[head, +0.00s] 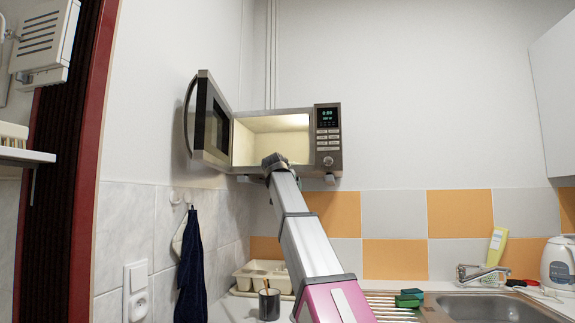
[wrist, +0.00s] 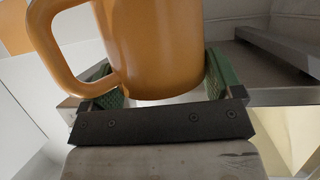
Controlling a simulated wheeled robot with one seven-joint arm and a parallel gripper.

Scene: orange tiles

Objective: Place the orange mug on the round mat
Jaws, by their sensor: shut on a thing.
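The orange mug (wrist: 150,50) fills the upper middle of the wrist view, with its handle to the left. My gripper (wrist: 163,82) is shut on the mug, with one green-padded finger on each side of its body. The top of the mug is cut off by the picture edge. In the head view my arm reaches up in front of the open microwave, and the mug and fingers are hidden behind the arm's end. I do not see the round mat in either view.
The microwave (head: 327,158) hangs on the wall with its door (head: 208,125) swung open to the left. Below are a cream tray (head: 243,281), a dark cup (head: 269,305), a drying rack (head: 385,302) and a sink (head: 480,304). A dark blue towel (head: 191,260) hangs at left.

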